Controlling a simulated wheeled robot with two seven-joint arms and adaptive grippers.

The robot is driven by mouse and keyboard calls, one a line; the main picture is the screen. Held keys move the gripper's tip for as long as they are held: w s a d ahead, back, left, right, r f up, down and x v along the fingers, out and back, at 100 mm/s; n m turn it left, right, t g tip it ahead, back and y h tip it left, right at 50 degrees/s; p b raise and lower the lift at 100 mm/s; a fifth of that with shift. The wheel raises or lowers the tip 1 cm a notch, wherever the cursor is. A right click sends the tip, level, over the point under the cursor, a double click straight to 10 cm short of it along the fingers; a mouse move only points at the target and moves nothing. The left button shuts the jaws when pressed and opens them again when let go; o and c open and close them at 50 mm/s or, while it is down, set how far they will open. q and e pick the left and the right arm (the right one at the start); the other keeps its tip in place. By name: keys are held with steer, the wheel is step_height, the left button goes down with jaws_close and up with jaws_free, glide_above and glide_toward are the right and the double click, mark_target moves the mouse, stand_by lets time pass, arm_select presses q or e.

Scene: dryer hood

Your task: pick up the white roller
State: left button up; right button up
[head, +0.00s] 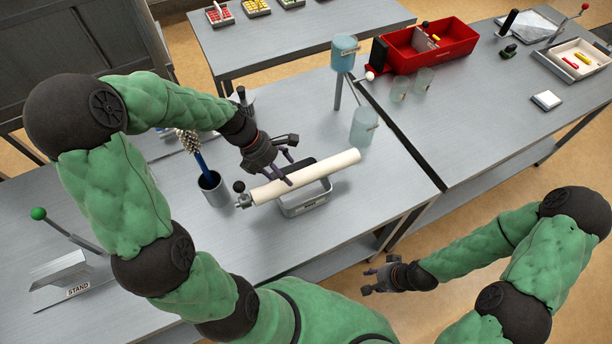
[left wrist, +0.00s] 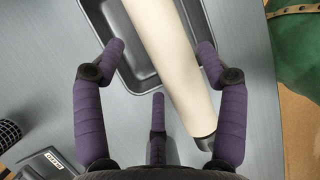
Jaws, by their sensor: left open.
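The white roller (head: 310,175) lies across a grey metal tray (head: 306,205), its ends reaching past the rim on both sides. A metal fitting with a black knob is at its left end. My left gripper (head: 286,162) is over the left half of the roller. In the left wrist view the roller (left wrist: 168,60) runs between the spread purple fingers (left wrist: 160,68), which do not close on it. The tray (left wrist: 125,70) shows beneath. My right gripper (head: 374,279) is open and empty, off the table's front edge.
A red box (head: 459,42) sits on the right table. The table right of the tray is clear.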

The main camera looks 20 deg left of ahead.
arm_select(q)
steer(key=x, duration=0.4)
steer(key=shift+a+b, duration=0.1)
steer(key=shift+b, duration=0.3)
